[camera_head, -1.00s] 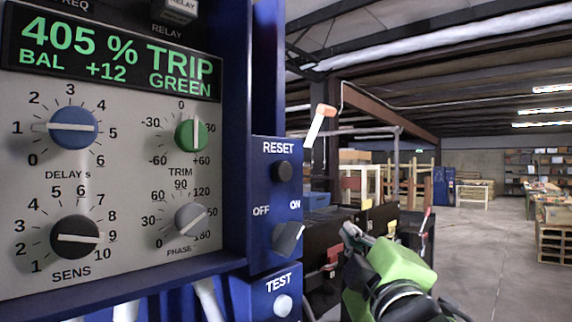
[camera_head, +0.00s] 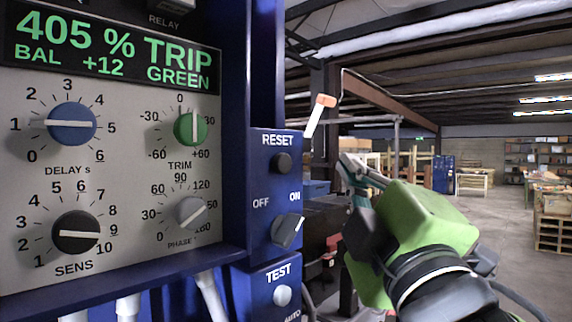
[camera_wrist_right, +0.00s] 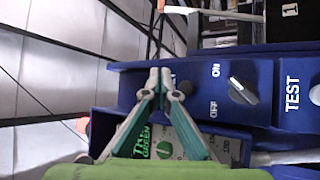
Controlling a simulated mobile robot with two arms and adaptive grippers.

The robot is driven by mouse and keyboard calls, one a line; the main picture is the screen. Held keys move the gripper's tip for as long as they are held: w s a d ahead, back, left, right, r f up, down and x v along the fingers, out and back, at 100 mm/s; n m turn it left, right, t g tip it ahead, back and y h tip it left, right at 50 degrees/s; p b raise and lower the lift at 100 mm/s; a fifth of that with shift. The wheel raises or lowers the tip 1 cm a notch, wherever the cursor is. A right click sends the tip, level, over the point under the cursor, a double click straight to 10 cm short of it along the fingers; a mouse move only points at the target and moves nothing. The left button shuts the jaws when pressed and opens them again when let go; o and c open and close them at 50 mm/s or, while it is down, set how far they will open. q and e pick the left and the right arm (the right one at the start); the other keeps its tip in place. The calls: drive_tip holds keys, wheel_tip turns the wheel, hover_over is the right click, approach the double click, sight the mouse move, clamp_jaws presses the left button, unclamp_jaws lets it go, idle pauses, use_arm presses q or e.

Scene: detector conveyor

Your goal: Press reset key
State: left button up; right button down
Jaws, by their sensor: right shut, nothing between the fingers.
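The black round reset key (camera_head: 282,163) sits under the RESET label on the blue side box (camera_head: 260,190), right of the control panel. My right gripper (camera_head: 347,165) is shut and empty, right of the key at about its height in the head view, with a visible gap in the picture. In the right wrist view, the shut fingertips (camera_wrist_right: 160,76) are in front of the blue box, and a dark round part beside them, likely the reset key (camera_wrist_right: 185,88), is partly covered. My left gripper is not in view.
Below the key are the OFF/ON switch (camera_head: 287,231), turned toward ON, and the pale TEST button (camera_head: 282,295). The display (camera_head: 115,50) reads 405 % TRIP, BAL +12, GREEN. An orange-tipped white lever (camera_head: 319,115) sticks out above right of the box.

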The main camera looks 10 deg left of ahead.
sight(291, 158)
drive_tip(key=w+a, duration=0.4)
drive_tip(key=a, duration=0.2)
drive_tip(key=shift+w+a, duration=0.3)
drive_tip(key=shift+w, duration=0.05)
idle(1.2)
drive_tip(key=shift+w+a, duration=0.25)
drive_tip(key=shift+a, duration=0.1)
drive_tip(key=shift+w+a, duration=0.25)
drive_tip(key=shift+a, duration=0.1)
idle(0.9)
drive_tip(key=shift+d, duration=0.1)
drive_tip(key=shift+s+d, duration=0.55)
drive_tip(key=shift+d, duration=0.05)
drive_tip(key=s+d, duration=0.1)
drive_tip(key=d, duration=0.1)
drive_tip(key=s+d, duration=0.2)
idle(0.7)
